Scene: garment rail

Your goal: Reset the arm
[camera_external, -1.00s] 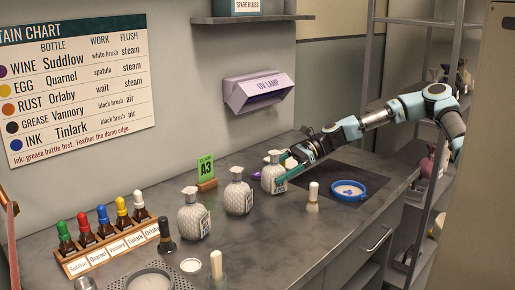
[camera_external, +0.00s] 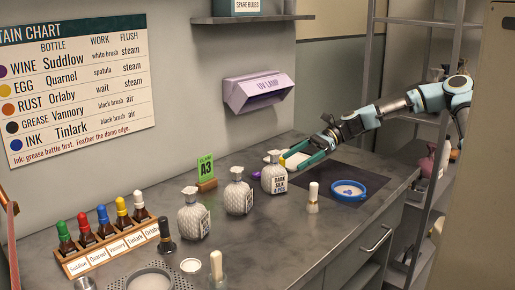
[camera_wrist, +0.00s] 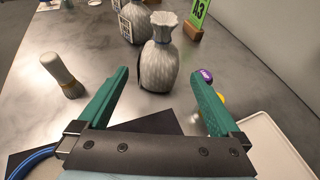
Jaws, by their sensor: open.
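My gripper (camera_external: 296,160) is open and empty, with green fingers, above the counter just right of the nearest grey textured bottle (camera_external: 274,179). That bottle stands upright with a label reading "DARK SILK". In the wrist view my gripper (camera_wrist: 160,100) shows both fingers spread apart, and the bottle (camera_wrist: 160,55) stands beyond the fingertips, apart from them. My arm reaches in from the right, in front of the shelf rack.
Two similar bottles (camera_external: 238,196) stand left of it. A brush (camera_external: 313,200) and a blue-rimmed dish (camera_external: 348,190) are on the right, the dish on a dark mat (camera_external: 318,178). A green A3 card (camera_external: 206,168) stands behind. A UV lamp (camera_external: 258,92) hangs on the wall.

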